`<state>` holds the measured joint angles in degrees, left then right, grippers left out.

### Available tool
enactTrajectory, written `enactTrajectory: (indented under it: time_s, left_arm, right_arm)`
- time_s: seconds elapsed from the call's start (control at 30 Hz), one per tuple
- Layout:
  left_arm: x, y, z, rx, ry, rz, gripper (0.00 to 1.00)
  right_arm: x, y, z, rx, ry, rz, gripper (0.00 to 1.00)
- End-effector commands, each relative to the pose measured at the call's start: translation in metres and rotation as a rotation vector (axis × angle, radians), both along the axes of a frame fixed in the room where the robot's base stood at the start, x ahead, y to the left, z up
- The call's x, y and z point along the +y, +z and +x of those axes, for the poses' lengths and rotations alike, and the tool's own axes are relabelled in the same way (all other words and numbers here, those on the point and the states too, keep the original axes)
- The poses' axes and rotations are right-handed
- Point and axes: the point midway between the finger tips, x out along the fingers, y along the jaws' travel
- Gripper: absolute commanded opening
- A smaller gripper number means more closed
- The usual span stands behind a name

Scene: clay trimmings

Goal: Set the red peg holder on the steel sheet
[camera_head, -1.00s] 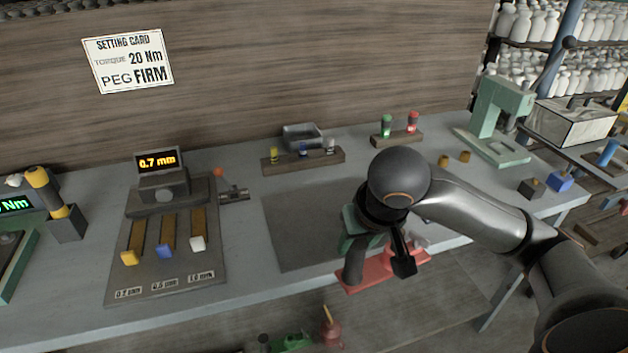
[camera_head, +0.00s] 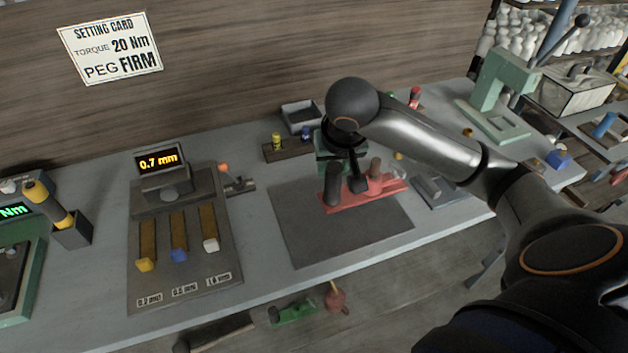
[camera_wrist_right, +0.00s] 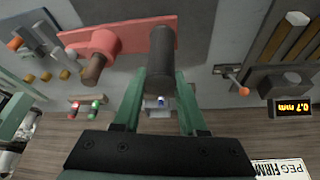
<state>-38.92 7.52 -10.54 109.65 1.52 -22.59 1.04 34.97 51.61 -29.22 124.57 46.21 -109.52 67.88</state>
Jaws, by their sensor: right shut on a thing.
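The red peg holder (camera_head: 385,187) is a long red plate with a red socket holding a brown peg and a dark upright post (camera_wrist_right: 162,52). My right gripper (camera_head: 342,172) is shut on the dark post, its green fingers on either side of it in the right wrist view (camera_wrist_right: 160,88). The steel sheet (camera_head: 320,238) is a flat dark grey square on the bench. The holder is over the sheet's back right part; I cannot tell whether it touches the sheet. My arm hides part of the holder. My left gripper is not in view.
A gauge board with a 0.7 mm display (camera_head: 158,158) stands left of the sheet. A wooden peg rack (camera_head: 285,150) and a grey tray (camera_head: 300,113) are behind it. A green press (camera_head: 495,95) is at the back right. The sheet's front and left are bare.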

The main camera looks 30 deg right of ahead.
Motion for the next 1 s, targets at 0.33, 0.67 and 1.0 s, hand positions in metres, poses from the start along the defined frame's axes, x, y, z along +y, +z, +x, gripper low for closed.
enactTrajectory:
  time_s: [0.33,0.67,1.0]
  left_arm:
    - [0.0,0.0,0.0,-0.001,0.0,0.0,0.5]
    - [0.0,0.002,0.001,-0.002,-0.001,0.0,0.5]
    - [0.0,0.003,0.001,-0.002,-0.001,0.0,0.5]
  right_arm:
    - [0.007,-0.05,0.049,-0.003,0.0,-0.001,0.0]
    - [0.008,-0.08,0.059,-0.001,0.001,-0.003,0.0]
    - [0.008,-0.093,0.06,-0.004,0.0,-0.002,0.0]
